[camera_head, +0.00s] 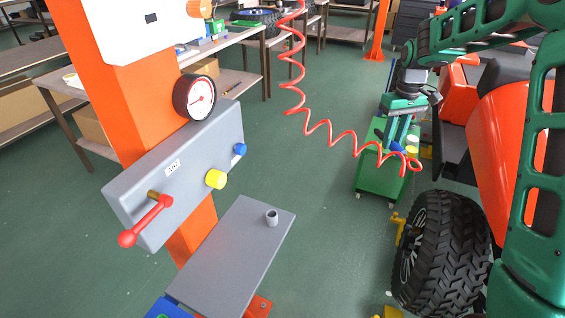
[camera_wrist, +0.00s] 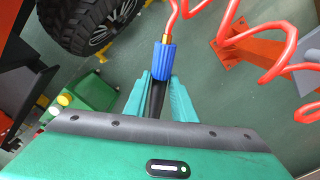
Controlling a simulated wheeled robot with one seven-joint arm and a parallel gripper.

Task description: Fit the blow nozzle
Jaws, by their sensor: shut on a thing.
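My gripper (camera_head: 393,132) hangs at the right of the head view, its green fingers shut. In the wrist view the fingers (camera_wrist: 158,88) close on a hose end with a ribbed blue sleeve (camera_wrist: 163,60) and a brass fitting (camera_wrist: 165,38). A dark part shows between the fingers below the sleeve; I cannot tell whether it belongs to the held piece. The red coiled hose (camera_head: 316,127) runs from the top of the station to the blue sleeve (camera_head: 397,149). A short grey hollow stub (camera_head: 272,217) stands upright on a grey shelf (camera_head: 225,262). I cannot identify a separate blow nozzle.
An orange post (camera_head: 130,110) carries a grey panel (camera_head: 190,165) with a red lever (camera_head: 145,222), yellow knob (camera_head: 216,179), blue knob (camera_head: 240,149) and gauge (camera_head: 195,97). A green cart (camera_head: 378,175) stands beneath my gripper. A large tyre (camera_head: 445,255) stands at right. Green floor between is clear.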

